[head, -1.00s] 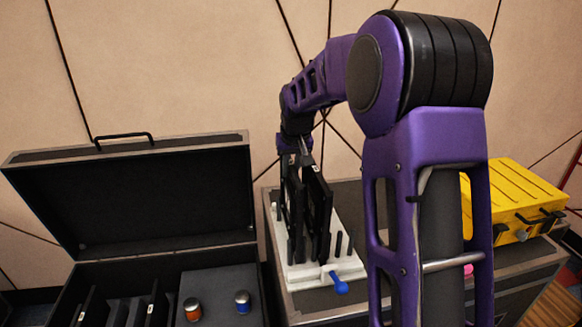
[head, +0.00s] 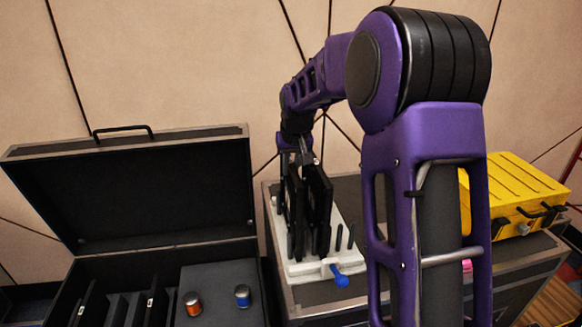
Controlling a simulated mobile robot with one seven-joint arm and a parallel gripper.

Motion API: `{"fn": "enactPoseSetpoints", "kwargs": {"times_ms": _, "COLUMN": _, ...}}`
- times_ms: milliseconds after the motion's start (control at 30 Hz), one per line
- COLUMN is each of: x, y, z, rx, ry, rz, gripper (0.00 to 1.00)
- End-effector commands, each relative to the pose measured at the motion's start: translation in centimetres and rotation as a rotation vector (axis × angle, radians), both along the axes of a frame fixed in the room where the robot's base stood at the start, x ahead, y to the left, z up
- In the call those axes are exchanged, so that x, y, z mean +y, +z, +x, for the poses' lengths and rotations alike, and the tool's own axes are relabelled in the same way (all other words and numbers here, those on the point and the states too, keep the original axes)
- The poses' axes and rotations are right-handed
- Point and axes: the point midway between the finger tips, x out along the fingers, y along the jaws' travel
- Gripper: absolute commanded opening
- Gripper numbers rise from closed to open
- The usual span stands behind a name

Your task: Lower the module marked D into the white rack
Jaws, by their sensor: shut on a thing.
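The white rack (head: 351,263) stands on top of a dark case, with black upright posts along it. Black panel-like modules (head: 319,205) stand upright over the rack, close together. My gripper (head: 304,160) points down at their top edges and is shut on one of them. I cannot tell for certain which panel is in the jaws, and no letter D can be read. The panels' lower edges are among the posts, so how deep the held one sits is hidden.
A blue-ended handle (head: 340,279) sticks out of the rack's front. A yellow case (head: 515,200) stands at the right behind my arm.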

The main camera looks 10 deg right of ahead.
Motion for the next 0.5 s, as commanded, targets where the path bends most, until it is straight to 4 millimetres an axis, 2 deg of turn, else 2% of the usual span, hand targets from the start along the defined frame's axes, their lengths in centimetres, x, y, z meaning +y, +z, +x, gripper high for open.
{"fn": "enactPoseSetpoints", "kwargs": {"times_ms": 500, "x": 0.01, "y": -0.50, "z": 0.07, "rx": -0.003, "ry": 0.000, "rz": 0.000, "gripper": 0.00}}
